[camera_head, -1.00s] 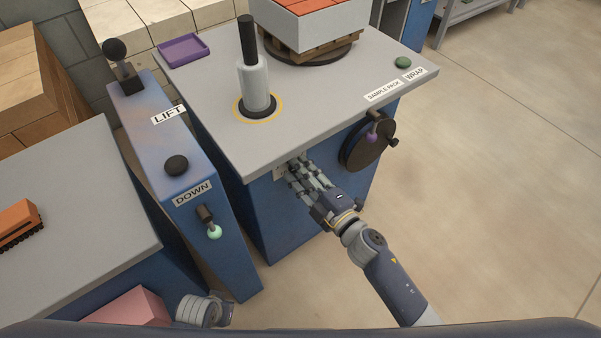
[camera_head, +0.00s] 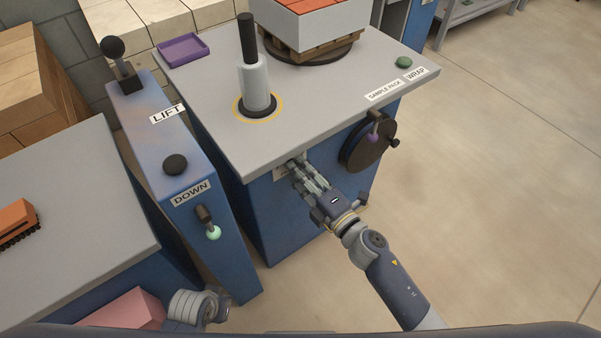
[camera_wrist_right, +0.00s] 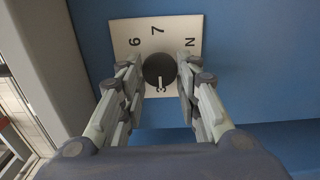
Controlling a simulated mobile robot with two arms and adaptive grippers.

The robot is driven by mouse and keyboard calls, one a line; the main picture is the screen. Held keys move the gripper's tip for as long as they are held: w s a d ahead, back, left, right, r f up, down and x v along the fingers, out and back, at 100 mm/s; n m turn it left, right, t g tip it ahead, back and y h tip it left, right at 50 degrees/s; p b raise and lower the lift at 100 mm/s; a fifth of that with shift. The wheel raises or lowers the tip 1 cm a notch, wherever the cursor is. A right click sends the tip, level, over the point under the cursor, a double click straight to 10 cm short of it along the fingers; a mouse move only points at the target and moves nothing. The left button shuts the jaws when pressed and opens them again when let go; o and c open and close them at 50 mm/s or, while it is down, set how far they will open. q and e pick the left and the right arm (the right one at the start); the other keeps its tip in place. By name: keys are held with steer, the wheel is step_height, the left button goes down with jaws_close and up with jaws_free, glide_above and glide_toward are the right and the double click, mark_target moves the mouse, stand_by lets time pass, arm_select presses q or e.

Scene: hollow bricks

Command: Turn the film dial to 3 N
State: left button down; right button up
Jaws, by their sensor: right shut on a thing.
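The film dial is a dark round knob (camera_wrist_right: 157,68) on a white plate (camera_wrist_right: 122,32) on the blue front of the wrapping machine (camera_head: 310,225). In the right wrist view the plate shows 6, 7 and N around the knob. A pale pointer mark shows on the lower part of the knob, towards what looks like a 3, partly hidden. My right gripper (camera_wrist_right: 158,77) has one finger on each side of the knob and is shut on it. In the head view my right gripper (camera_head: 298,168) hides most of the plate.
The grey machine top (camera_head: 325,95) overhangs the dial. Floor at right is clear.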

steer(key=o, duration=1)
steer(key=shift+o, duration=0.2)
steer(key=v, duration=1.2)
